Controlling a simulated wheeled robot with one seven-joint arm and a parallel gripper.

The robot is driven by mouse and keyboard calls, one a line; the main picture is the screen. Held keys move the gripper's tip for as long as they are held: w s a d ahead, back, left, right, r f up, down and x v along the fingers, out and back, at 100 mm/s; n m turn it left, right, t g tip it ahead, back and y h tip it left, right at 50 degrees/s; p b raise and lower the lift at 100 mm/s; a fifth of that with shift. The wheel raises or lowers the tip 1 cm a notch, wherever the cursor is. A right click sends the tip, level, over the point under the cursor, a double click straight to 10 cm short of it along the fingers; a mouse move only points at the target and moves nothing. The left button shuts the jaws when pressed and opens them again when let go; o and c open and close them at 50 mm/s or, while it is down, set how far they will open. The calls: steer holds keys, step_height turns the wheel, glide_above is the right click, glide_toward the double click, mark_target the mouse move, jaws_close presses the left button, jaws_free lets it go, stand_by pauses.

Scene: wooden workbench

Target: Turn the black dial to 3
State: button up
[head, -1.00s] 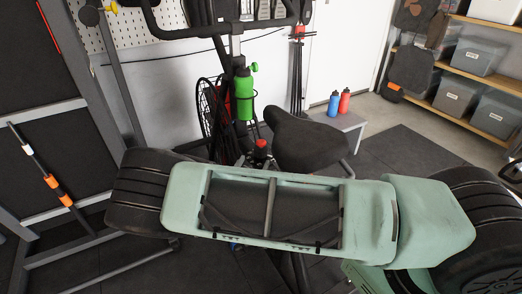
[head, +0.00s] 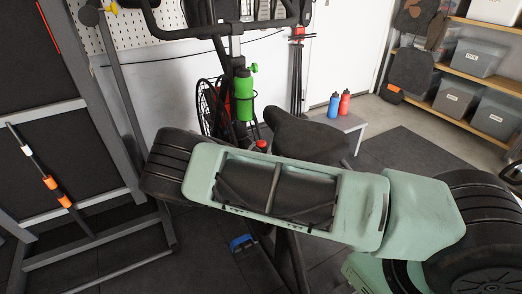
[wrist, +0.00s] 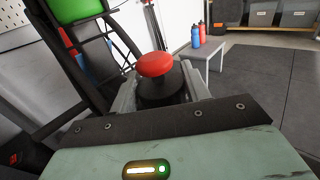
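A red round knob (wrist: 154,64) sits on top of a black cylinder (wrist: 163,92), which looks like the dial, in the wrist view. No numbers or pointer can be read on it. My gripper (wrist: 161,88) has one grey finger on each side of the black cylinder. The fingers are apart with the cylinder between them; whether they press on it cannot be told. In the head view the red knob (head: 261,145) shows just above my arm, which hides the black part and my gripper.
The dial is on an exercise bike with a black saddle (head: 309,136) close to its right. A green bottle (head: 243,97) is just above it. A blue bottle (head: 334,106) and red bottle (head: 344,102) stand on a grey bench (head: 349,122). A rack (head: 84,160) stands at left.

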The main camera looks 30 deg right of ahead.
steer(key=shift+c, duration=1.1)
steer(key=shift+f+m+g+h+b, duration=0.1)
steer(key=shift+m+g+h+b, duration=0.2)
steer(key=shift+g+b, duration=0.1)
steer(key=shift+f+m+g+h+b, duration=0.15)
steer(key=shift+m+g+h+b, duration=0.55)
steer(key=shift+m+g+b, duration=0.25)
steer(key=m+g+h+b, duration=0.1)
steer(key=m+g+b, duration=0.1)
steer(key=g, duration=0.2)
steer(key=m+g+h+b, duration=0.2)
steer(key=m+g+b, duration=0.1)
steer(key=g, duration=0.1)
steer(key=shift+w+f, duration=0.1)
steer(key=shift+f, duration=0.05)
steer(key=m+g+b, duration=0.2)
steer(key=g, duration=0.1)
steer(key=m+g+b, duration=0.2)
steer(key=g+b, duration=0.1)
steer(key=shift+g+y, duration=0.25)
steer(key=shift+y, duration=0.05)
steer(key=shift+r+m+g+y+b, duration=0.25)
steer(key=shift+m+g+y+b, duration=0.25)
steer(key=shift+m+g+b, duration=0.8)
steer(key=shift+g, duration=0.3)
steer(key=shift+r, duration=0.1)
